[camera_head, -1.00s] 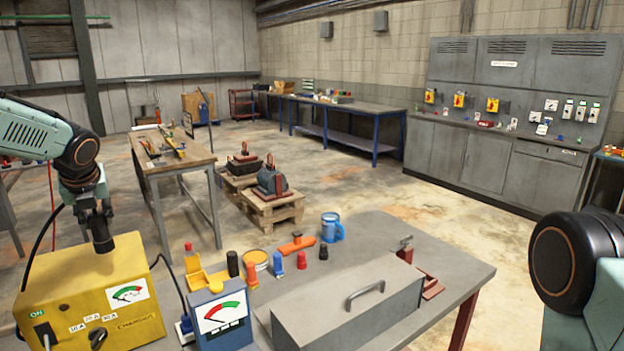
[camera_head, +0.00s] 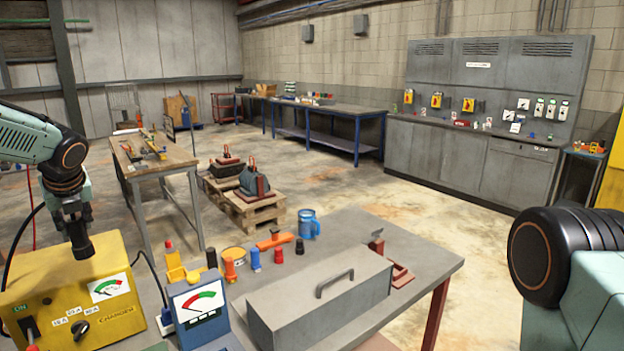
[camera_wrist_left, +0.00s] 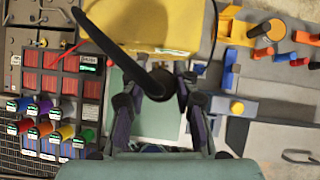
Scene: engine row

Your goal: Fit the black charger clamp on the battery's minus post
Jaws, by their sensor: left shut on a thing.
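My left gripper (camera_head: 80,246) points down just behind the yellow charger (camera_head: 48,274). In the left wrist view its fingers (camera_wrist_left: 160,100) stand on either side of a dark, round-ended black piece (camera_wrist_left: 158,84), which they hold. A thick black curved strip runs from it to the upper left. This may be the black clamp, but its shape is unclear. The charger also shows at the top of the left wrist view (camera_wrist_left: 150,25). I cannot make out the battery or its minus post. My right gripper is out of view.
A blue tester (camera_head: 200,307) stands beside the charger. A grey toolbox (camera_head: 320,310) lies on the table (camera_head: 425,245). Several coloured caps, an orange tool (camera_head: 275,239) and a blue mug (camera_head: 308,226) stand behind it. A panel with coloured knobs (camera_wrist_left: 55,110) shows in the wrist view.

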